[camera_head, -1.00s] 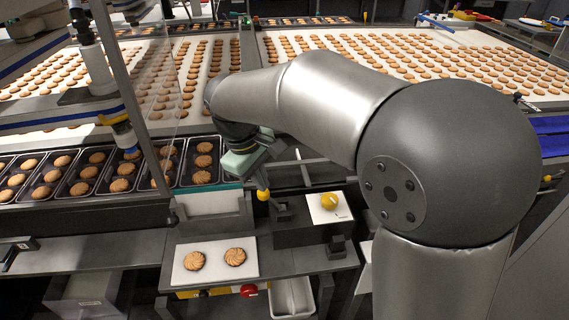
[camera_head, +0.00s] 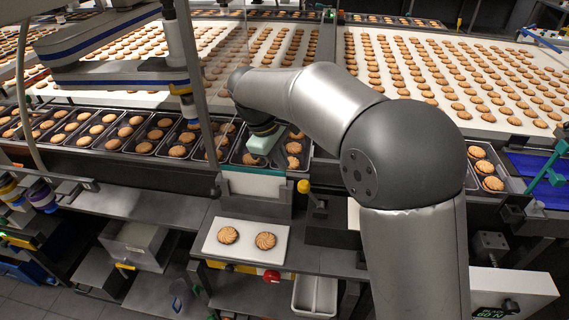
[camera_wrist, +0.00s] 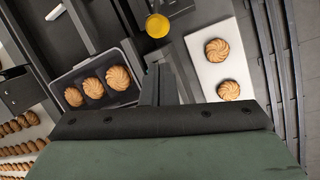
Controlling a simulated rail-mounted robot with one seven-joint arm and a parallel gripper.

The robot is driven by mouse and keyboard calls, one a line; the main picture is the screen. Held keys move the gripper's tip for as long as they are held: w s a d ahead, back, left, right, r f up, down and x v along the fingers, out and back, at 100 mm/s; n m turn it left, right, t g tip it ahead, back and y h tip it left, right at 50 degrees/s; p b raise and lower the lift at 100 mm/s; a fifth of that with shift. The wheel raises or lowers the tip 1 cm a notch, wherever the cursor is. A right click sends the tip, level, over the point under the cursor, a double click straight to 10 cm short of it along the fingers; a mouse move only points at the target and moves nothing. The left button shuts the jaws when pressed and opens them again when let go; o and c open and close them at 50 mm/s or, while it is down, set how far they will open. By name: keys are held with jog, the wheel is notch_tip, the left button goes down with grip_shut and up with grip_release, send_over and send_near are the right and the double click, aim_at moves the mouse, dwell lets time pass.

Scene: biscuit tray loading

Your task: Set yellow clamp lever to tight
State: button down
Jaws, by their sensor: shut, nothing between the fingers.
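The yellow knob of the clamp lever (camera_head: 304,187) stands beside a dark bracket, just right of the white and teal block at the conveyor's front edge. It also shows as a yellow round end near the top of the wrist view (camera_wrist: 157,25). My gripper is shut and empty; its fingers (camera_wrist: 160,72) point toward the knob in the wrist view, with a visible gap between them. In the head view only my gripper's pale green body (camera_head: 264,140) shows clearly, up and left of the knob. The lever's exact angle and any tight marking cannot be read.
A white board (camera_head: 246,257) with two biscuits lies in front, left of the lever; it is near the fingers in the wrist view (camera_wrist: 216,78). Black trays of biscuits (camera_wrist: 95,80) line the conveyor. A red button (camera_head: 271,276) is below the board.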

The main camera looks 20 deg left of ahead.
aim_at(312, 196)
jog(key=x, duration=0.8)
jog(key=shift+p, duration=0.3)
jog(key=shift+r, duration=0.1)
